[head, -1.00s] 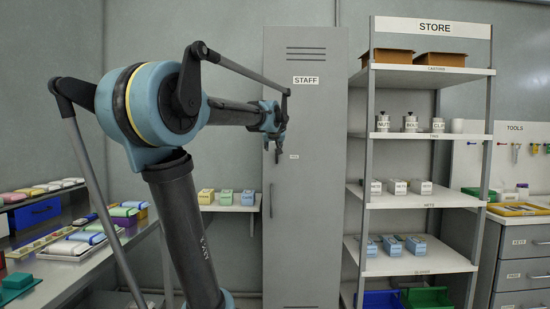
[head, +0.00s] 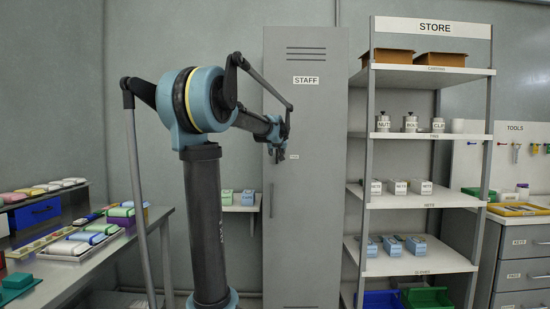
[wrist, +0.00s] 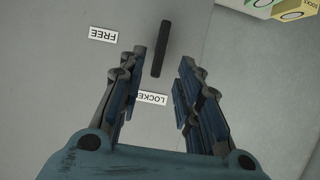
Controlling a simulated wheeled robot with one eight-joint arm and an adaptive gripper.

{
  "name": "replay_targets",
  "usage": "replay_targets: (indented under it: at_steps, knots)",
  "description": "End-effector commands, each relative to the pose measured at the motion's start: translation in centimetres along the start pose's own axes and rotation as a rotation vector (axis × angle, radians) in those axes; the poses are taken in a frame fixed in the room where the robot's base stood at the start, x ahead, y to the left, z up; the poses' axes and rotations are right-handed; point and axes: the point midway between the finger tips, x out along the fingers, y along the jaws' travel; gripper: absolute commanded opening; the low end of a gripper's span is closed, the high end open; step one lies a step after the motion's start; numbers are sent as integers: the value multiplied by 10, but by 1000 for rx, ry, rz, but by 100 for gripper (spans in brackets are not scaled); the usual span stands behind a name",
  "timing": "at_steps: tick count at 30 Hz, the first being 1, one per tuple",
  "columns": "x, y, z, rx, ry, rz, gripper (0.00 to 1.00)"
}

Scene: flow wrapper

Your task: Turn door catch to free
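The door catch (wrist: 160,48) is a dark bar on the grey locker door, seen in the wrist view. Its lower end there points towards the LOCKED label (wrist: 153,98), which a finger partly covers. The FREE label (wrist: 103,34) lies to the left of the bar. My gripper (wrist: 163,60) is open, with the bar appearing between its fingertips; I cannot tell how far off the door they are. In the head view my gripper (head: 279,157) is in front of the STAFF locker (head: 310,230) and hides the catch.
A dark vertical handle (head: 271,200) is on the locker door below my gripper. The STORE shelf (head: 432,75) stands close on the right. A small wall shelf (head: 240,208) with boxes is left of the locker, and a workbench (head: 75,275) is at the far left.

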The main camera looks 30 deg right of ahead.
Motion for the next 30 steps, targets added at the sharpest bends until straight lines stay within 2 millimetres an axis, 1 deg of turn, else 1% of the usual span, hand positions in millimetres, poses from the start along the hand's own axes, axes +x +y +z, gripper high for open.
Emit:
replay_targets:
  at_steps: [1,6,12,18,27,28,29,30]
  knots:
    - [8,0,0,0,0,-1,32]
    - [31,-1,0,0,0,-2,32]
    - [52,-1,0,1,-1,-2,32]
    - [63,0,0,1,0,-1,32]
    - [64,0,0,1,0,-1,32]
    - [64,0,0,1,0,-1,29]
    - [64,0,0,1,0,-1,23]
    - [64,0,0,1,0,-1,14]
